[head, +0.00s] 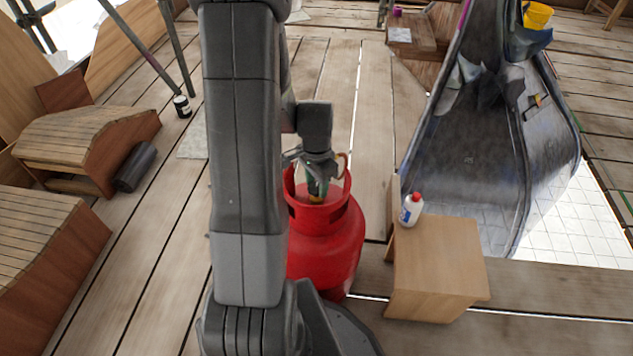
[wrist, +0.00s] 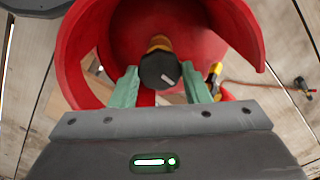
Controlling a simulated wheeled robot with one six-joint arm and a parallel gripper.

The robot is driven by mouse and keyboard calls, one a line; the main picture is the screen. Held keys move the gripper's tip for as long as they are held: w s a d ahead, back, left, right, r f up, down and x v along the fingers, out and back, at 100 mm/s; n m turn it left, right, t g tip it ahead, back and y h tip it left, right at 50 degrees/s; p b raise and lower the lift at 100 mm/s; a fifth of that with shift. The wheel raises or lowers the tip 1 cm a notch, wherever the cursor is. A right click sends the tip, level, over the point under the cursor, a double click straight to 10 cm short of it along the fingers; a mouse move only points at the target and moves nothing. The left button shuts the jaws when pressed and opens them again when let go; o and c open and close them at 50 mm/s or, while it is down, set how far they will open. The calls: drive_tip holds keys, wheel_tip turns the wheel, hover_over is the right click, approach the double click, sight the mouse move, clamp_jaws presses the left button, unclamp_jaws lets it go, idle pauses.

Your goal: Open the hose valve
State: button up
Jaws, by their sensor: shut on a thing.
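A red gas cylinder (head: 325,245) stands upright on the plank floor, with an open red collar around its top. In the wrist view the collar (wrist: 78,60) curves around a round black valve knob (wrist: 157,71) with a white mark and a brass-yellow stem. My gripper (head: 318,186) reaches down into the collar. In the wrist view its two green fingers (wrist: 160,78) are on either side of the knob and shut on it. In the head view the knob is mostly hidden by the gripper and collar.
A small wooden stool (head: 440,262) with a white bottle (head: 411,209) stands right of the cylinder. A large dark metal scoop-shaped piece (head: 480,150) is behind it. Curved wooden slatted pieces (head: 85,145) lie at left. Planks between are mostly clear.

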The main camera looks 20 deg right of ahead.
sight(316, 187)
drive_tip(key=n+p, duration=0.1)
drive_tip(key=n, duration=0.4)
drive_tip(key=shift+n, duration=0.4)
drive_tip(key=n, duration=0.6)
drive_tip(key=shift+n, duration=0.3)
drive_tip(key=o, duration=1)
wheel_tip(316, 187, up, 14)
drive_tip(key=p, duration=0.4)
drive_tip(key=shift+f, duration=0.1)
